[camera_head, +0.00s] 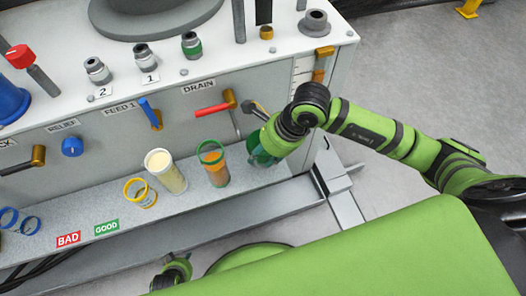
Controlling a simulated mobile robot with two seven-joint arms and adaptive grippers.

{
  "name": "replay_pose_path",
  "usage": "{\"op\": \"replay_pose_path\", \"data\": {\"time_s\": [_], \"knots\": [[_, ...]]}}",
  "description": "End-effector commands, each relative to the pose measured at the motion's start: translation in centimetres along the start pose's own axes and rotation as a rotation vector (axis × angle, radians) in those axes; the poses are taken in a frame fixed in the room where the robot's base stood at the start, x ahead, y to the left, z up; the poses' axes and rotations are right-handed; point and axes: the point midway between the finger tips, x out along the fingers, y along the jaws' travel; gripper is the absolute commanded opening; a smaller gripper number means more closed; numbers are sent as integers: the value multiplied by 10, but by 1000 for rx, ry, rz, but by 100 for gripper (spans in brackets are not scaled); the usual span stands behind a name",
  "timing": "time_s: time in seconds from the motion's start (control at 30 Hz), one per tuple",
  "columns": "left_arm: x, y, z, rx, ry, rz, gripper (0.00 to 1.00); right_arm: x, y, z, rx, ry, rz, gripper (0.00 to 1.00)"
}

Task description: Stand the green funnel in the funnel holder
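A dark green rounded piece (259,150), which looks like the green funnel, shows at the right end of the grey ledge. The end of my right arm (284,132) covers much of it. My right gripper's fingers are hidden there, so I cannot tell whether they hold it. I cannot clearly make out the funnel holder. A green ring (210,147) sits at the top of a cylinder with orange contents (217,173) on the ledge. Part of my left arm (177,270) shows at the bottom edge. Its gripper fingers are not visible.
A pale filled cylinder (165,170) and a yellow-ringed cup (140,192) stand on the ledge. Blue rings (20,221) lie at its left. The red DRAIN handle (212,109) and blue FEED handle (149,113) project from the panel. Ledge around the BAD label (68,239) is clear.

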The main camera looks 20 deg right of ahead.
Motion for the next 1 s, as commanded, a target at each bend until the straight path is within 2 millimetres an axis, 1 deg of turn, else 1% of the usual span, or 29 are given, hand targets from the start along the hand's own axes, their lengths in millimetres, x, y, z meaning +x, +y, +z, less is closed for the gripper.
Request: {"op": "replay_pose_path", "data": {"time_s": [0.3, 0.43, 0.57, 0.8, 0.9, 1.0], "knots": [[0, 0, 1, 1, -1, 0, 40, 0, 0, 0, 0, 0, 0, 48], [0, 0, 2, 1, -1, 0, 40, -10, -1, 0, 0, 1, -3, 48], [0, 0, 1, 1, -1, 0, 40, -32, -1, 0, -2, 0, -5, 48], [0, 0, 1, 1, -1, 0, 40, -84, -1, 0, -1, 1, -6, 48], [0, 0, 1, 1, 0, 0, 40, -100, -1, 0, -2, 0, -4, 48], [0, 0, 1, 1, 0, 0, 40, -112, -1, 0, -1, 0, -3, 48]]}}
